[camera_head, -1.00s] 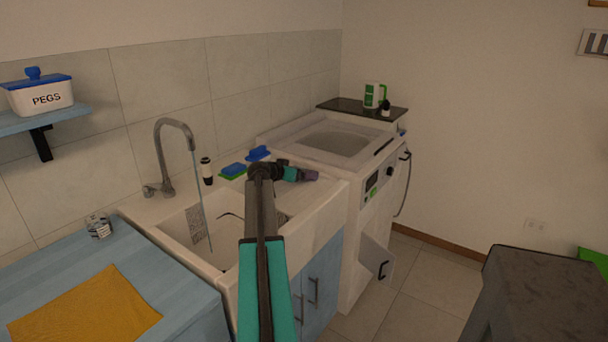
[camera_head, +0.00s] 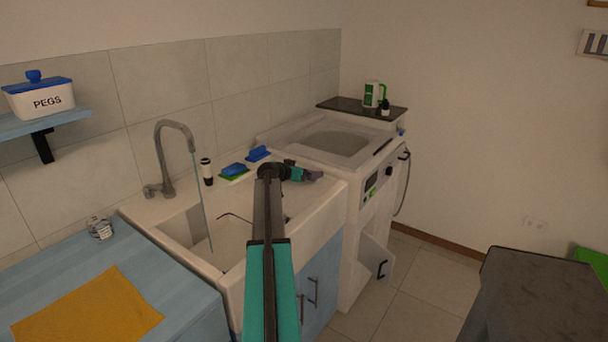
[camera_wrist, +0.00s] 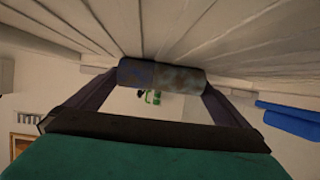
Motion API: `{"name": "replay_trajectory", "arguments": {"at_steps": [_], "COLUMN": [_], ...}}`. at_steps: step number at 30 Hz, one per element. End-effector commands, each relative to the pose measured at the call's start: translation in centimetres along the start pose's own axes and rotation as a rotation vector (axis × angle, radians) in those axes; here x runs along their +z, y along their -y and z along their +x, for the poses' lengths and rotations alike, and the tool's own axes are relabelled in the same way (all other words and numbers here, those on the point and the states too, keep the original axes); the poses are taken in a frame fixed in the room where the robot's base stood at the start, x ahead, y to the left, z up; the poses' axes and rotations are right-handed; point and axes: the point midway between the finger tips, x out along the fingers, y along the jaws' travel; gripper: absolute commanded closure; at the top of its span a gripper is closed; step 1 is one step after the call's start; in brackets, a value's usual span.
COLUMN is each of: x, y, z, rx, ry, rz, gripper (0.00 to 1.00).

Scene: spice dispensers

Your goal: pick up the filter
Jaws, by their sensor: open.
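My gripper (camera_head: 312,175) is low over the ribbed draining board at the right side of the sink, and its fingers are open. In the wrist view, a rounded mottled blue-grey and brown cylinder (camera_wrist: 160,75) spans the space between the two fingertips, close to the draining board (camera_wrist: 235,40). I cannot tell for sure whether this is the filter, nor whether the fingers touch it. No other thing in view is clearly the filter. In the head view my arm hides part of the sink (camera_head: 205,262).
The tap (camera_head: 165,150) runs water into the sink. A blue and green sponge (camera_head: 234,171), a blue brush (camera_head: 257,154) and a dark bottle (camera_head: 207,172) stand along its back edge. The washing machine (camera_head: 350,225), with a small front flap (camera_head: 374,258) open, stands to the right.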

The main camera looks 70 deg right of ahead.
Motion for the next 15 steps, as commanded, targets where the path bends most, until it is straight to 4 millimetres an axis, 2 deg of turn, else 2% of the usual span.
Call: {"name": "replay_trajectory", "arguments": {"at_steps": [11,15], "x": [0.01,0.01], "y": [0.07,0.08], "z": [-0.06,-0.08], "rx": [-0.001,-0.001], "ry": [0.0,0.0], "rz": [0.0,0.0], "gripper": [0.0,0.22]}}
